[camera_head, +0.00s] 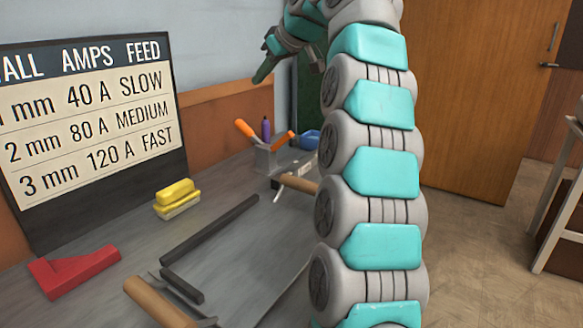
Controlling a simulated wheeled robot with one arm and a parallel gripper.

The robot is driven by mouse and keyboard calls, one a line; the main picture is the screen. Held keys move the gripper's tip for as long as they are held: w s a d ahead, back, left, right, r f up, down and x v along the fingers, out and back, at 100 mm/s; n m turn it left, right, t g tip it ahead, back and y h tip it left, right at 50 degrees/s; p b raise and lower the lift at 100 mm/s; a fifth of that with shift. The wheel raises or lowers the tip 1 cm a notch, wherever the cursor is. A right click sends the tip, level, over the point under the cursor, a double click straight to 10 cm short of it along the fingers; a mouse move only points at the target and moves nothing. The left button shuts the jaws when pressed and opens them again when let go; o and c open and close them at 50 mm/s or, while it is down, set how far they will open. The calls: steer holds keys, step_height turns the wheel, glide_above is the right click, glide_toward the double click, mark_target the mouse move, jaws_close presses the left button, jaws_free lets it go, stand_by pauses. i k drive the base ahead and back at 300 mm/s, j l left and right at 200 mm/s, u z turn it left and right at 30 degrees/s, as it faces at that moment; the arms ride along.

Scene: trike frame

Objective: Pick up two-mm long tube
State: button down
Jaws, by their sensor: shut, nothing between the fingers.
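A long dark tube (210,231) lies at a slant on the grey workbench, left of my arm. A shorter dark tube (182,286) lies just in front of its near end. I see no thickness marking on either tube. My gripper (262,74) is raised at the top middle, above the back of the bench and well away from both tubes. It points down to the left, is shut and holds nothing.
A wall chart (95,120) lists mm, amps and feed.

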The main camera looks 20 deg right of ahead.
mark_target(301, 166)
steer(key=k+l, duration=0.3)
steer(key=k, duration=0.15)
steer(key=k+l, duration=0.25)
steer(key=k, duration=0.25)
